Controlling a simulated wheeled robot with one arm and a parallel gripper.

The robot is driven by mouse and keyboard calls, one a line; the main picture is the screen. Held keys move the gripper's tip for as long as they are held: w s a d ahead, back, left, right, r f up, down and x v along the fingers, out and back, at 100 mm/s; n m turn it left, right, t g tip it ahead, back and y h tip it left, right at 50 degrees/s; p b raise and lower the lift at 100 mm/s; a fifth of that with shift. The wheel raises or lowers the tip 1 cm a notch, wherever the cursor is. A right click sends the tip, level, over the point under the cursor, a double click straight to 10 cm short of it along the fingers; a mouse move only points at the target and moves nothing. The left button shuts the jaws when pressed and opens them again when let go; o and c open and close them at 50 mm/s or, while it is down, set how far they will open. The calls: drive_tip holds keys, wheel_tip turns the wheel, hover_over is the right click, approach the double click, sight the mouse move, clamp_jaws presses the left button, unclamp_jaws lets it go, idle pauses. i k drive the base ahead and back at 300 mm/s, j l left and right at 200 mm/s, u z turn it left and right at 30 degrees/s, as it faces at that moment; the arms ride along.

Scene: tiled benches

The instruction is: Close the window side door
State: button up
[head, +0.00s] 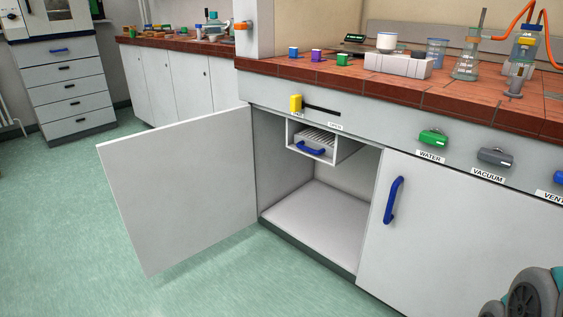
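A white cabinet door (180,190) stands wide open on the left of the bench cabinet. It is hinged at the cabinet's left edge and swings out over the floor to the left. The face toward me is plain, and no handle shows on it. The cabinet opening (312,222) is exposed, with a bare floor inside. The right cabinet door (460,245) is shut and has a blue vertical handle (393,200). The frame does not label either door as the window side. My gripper is not in view; only a grey and teal part of my arm shows at the lower right.
A small drawer with a blue handle (310,148) hangs inside the opening. Glassware stands on the tiled bench top (440,95). The green floor (60,230) is clear.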

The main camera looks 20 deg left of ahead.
sight(178, 189)
drive_tip(key=j+z, duration=0.75)
drive_tip(key=j, duration=0.4)
drive_tip(key=k+j+z, duration=0.1)
drive_tip(key=j, duration=0.35)
drive_tip(key=k+j+z, duration=0.1)
drive_tip(key=j, duration=0.3)
drive_tip(key=k+j, duration=0.1)
drive_tip(key=j, duration=0.3)
drive_tip(key=j+z, duration=0.1)
drive_tip(key=j, duration=0.3)
drive_tip(key=k+j, duration=0.2)
drive_tip(key=j, duration=0.2)
drive_tip(key=k+j+z, duration=0.15)
drive_tip(key=j, duration=0.25)
drive_tip(key=k+j, duration=0.1)
drive_tip(key=j, duration=0.35)
drive_tip(key=k+j, duration=0.15)
drive_tip(key=j, duration=0.3)
drive_tip(key=k+j, duration=0.1)
drive_tip(key=j, duration=0.35)
drive_tip(key=k+j, duration=0.1)
drive_tip(key=j, duration=0.3)
drive_tip(key=k+j, duration=0.15)
drive_tip(key=j, duration=0.3)
